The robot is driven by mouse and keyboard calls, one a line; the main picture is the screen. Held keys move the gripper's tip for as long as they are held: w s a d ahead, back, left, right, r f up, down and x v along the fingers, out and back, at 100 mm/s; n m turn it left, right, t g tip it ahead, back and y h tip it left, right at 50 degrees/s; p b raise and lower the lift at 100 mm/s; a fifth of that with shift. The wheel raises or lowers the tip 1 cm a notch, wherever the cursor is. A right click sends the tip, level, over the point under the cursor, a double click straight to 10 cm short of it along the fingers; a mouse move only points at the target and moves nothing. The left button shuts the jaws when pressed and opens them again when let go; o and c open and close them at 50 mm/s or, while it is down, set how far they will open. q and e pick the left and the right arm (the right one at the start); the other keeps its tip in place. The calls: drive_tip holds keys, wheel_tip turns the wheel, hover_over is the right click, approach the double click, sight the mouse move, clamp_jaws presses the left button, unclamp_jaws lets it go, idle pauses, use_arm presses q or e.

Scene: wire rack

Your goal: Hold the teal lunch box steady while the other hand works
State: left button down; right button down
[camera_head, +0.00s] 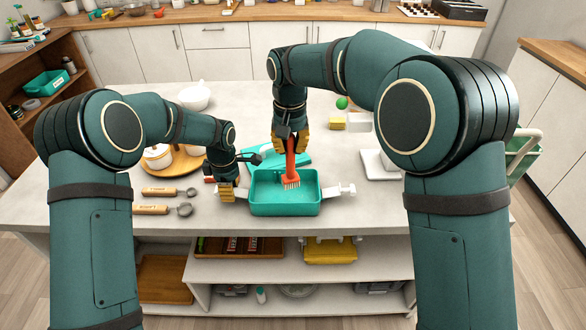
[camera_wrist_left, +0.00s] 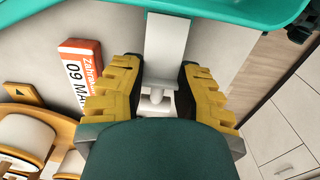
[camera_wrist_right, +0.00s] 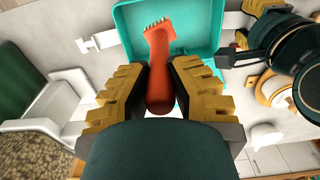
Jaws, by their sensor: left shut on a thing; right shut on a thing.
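The teal lunch box (camera_head: 285,209) stands open near the counter's front edge, with a white side clip (camera_head: 340,190) sticking out at its right. My left gripper (camera_head: 228,191) is at the box's left side. In the left wrist view its yellow fingers are shut on the white left clip (camera_wrist_left: 168,48), below the teal rim (camera_wrist_left: 235,12). My right gripper (camera_head: 292,146) is shut on the handle of a red-orange brush (camera_head: 291,174). The brush points down with its pale bristles over the box's inside; I cannot tell whether they touch it. The right wrist view shows the brush (camera_wrist_right: 159,48) too.
A teal flat piece (camera_head: 292,158), perhaps the lid, lies behind the box. Two wooden-handled scoops (camera_head: 152,209) lie at left, near a wooden tray (camera_head: 180,167) with white pots. A yellow sponge (camera_head: 337,124) and a white tray (camera_head: 374,166) are at right. The counter's right front is clear.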

wheel_tip(320, 180, down, 6)
drive_tip(key=d, duration=0.2)
drive_tip(key=shift+w+d, duration=0.4)
idle(0.5)
drive_tip(key=shift+r, duration=0.1)
drive_tip(key=shift+f, duration=0.85)
idle(1.4)
drive_tip(key=shift+r, duration=0.1)
idle(1.1)
drive_tip(key=shift+w, duration=0.15)
